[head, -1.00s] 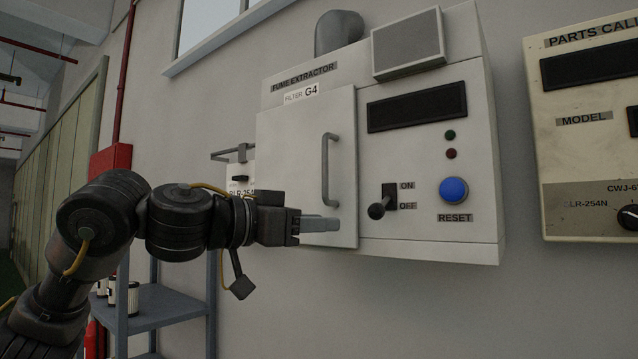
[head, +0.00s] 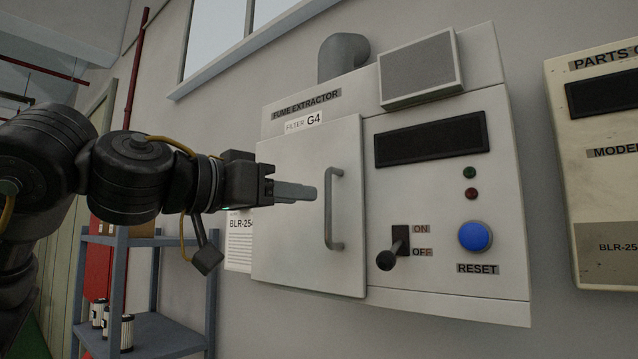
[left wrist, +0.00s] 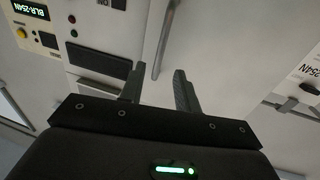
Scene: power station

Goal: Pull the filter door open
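The filter door (head: 290,235) is a pale panel on the left half of the fume extractor's front, and it looks shut. Its grey vertical bar handle (head: 334,208) is near the door's right edge. My left gripper (head: 312,193) is in front of the door, with its fingertips just left of the handle's upper half. In the left wrist view my left gripper (left wrist: 158,88) has its two fingers apart with nothing between them. The handle (left wrist: 164,42) shows there beyond the fingertips, roughly in line with the gap. My right gripper is out of view.
The fume extractor (head: 440,180) carries a black lever switch (head: 396,247) and a blue reset button (head: 475,237). A parts panel (head: 600,200) hangs at the right. A grey shelf (head: 160,335) with small cans stands below left.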

